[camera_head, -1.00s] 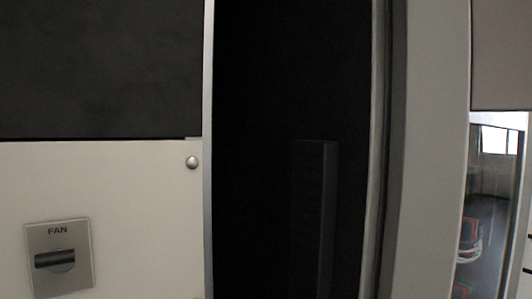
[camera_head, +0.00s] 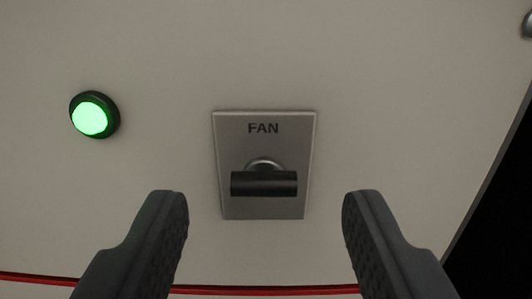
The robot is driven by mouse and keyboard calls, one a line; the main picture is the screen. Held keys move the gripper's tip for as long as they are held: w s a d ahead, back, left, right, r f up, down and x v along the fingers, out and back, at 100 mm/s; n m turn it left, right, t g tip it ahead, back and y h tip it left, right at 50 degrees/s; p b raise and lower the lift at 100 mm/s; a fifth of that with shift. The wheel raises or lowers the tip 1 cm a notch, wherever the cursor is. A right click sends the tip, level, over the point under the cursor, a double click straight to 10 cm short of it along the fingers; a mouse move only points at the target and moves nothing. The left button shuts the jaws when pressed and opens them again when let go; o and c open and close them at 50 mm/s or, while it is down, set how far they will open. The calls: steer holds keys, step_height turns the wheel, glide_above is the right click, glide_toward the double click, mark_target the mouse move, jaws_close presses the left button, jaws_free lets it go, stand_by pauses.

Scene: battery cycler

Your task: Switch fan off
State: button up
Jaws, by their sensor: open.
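The fan switch has a grey metal plate (camera_head: 263,145) marked "FAN" on a pale panel, near the middle of the view. Its black handle (camera_head: 263,184) lies horizontal across the lower part of the plate. My gripper (camera_head: 265,205) is open, with one dark finger at the lower left and one at the lower right. The handle appears between and just above the two fingertips in the picture. Nothing is between the fingers that I can see them touching, and the distance to the panel is hard to tell.
A round green lit button (camera_head: 90,118) with a black rim sits on the panel to the left. A red strip (camera_head: 265,289) runs along the bottom. A dark opening (camera_head: 505,205) borders the panel at the right. A metal knob (camera_head: 527,24) shows at the top right.

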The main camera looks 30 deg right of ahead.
steer(key=shift+x, duration=0.85)
